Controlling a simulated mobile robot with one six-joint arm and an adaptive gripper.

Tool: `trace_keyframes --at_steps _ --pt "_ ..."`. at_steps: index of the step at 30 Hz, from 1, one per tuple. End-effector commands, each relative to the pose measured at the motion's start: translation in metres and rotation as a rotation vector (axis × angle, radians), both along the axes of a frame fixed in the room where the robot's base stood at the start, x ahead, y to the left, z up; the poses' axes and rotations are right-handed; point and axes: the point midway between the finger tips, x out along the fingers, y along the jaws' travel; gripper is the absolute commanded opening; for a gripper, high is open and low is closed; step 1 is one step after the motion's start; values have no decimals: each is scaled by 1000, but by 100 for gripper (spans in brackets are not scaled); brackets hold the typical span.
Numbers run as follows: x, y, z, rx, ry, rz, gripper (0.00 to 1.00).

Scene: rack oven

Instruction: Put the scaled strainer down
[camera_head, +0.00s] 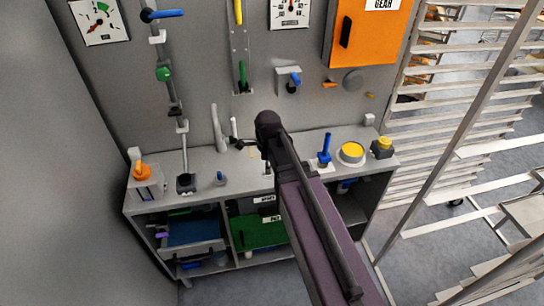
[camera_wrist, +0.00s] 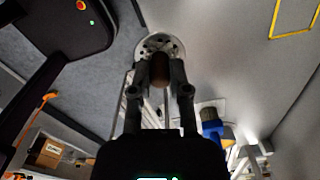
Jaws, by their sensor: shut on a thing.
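In the wrist view, the strainer's round pale head (camera_wrist: 160,41) with dark holes shows just beyond my fingertips. Its short brown handle (camera_wrist: 160,70) lies between the two fingers. My gripper (camera_wrist: 160,75) is shut on this handle. In the head view, my arm crosses the workbench from the lower right. Its dark end is above the middle of the bench top. The strainer cannot be made out clearly there, and I cannot tell whether it touches anything.
An orange cabinet (camera_head: 362,32) hangs behind. Slatted racks (camera_head: 440,110) stand right. Some bench front is bare.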

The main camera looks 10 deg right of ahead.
Motion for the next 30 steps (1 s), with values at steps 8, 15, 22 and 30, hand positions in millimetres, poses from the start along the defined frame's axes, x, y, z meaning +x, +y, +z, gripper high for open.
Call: trace_keyframes --at_steps 8,15,22,30 --pt "54 -21 -6 0 0 -2 0" --pt "80 -32 -8 0 0 0 0" --pt "82 -34 -8 0 0 0 0" --pt "85 -35 -9 0 0 -1 0"
